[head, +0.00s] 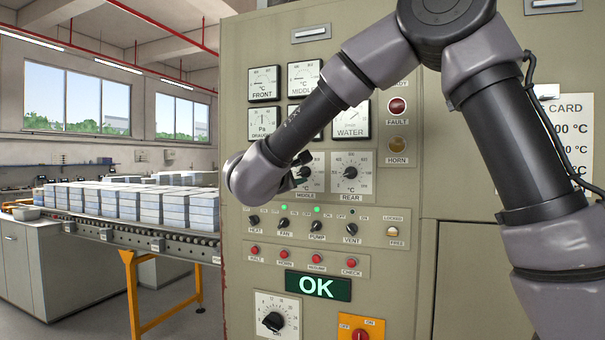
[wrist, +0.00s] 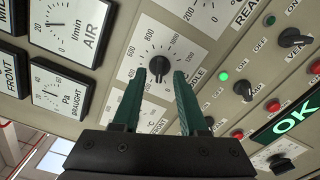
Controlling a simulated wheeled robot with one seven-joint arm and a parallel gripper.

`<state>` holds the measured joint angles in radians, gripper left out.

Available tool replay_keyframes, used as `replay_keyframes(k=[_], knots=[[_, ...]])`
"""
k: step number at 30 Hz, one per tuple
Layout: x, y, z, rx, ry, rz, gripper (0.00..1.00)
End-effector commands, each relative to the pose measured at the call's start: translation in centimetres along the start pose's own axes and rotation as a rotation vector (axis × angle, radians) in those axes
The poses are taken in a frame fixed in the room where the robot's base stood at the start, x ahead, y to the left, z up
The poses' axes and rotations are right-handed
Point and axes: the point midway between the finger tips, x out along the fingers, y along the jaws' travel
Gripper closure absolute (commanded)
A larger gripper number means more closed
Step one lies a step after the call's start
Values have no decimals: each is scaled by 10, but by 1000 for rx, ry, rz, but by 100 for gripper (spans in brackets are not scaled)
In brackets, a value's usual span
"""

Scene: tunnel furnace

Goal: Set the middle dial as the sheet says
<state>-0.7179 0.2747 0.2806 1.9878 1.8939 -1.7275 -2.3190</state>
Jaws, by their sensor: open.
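The middle dial (head: 316,178) is a white square scale with a black knob, on the beige panel; my gripper hides part of it in the head view. In the wrist view the dial (wrist: 142,40) shows numbers in hundreds and its knob (wrist: 159,64) lies at the fingertips. My gripper (wrist: 168,73) is open, its two green fingers reaching toward the knob; I cannot tell whether they touch it. It also shows in the head view (head: 302,173). The sheet (head: 566,103) is a white card at right; my arm hides much of it, leaving "CARD" and several "00 °C" line ends.
The rear dial (head: 351,173) is right beside the middle one. Switches and red buttons sit below, above a green "OK" display (head: 318,286). Gauges (head: 264,84) fill the panel above. A conveyor (head: 120,228) with pale blocks runs at left.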

Motion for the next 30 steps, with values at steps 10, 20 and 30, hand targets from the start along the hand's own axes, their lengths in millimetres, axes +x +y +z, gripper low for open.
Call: replay_keyframes(k=[10,20,30], knots=[[32,0,0,1,0,1,57],[32,0,0,1,1,1,92],[32,0,0,24,1,1,100]])
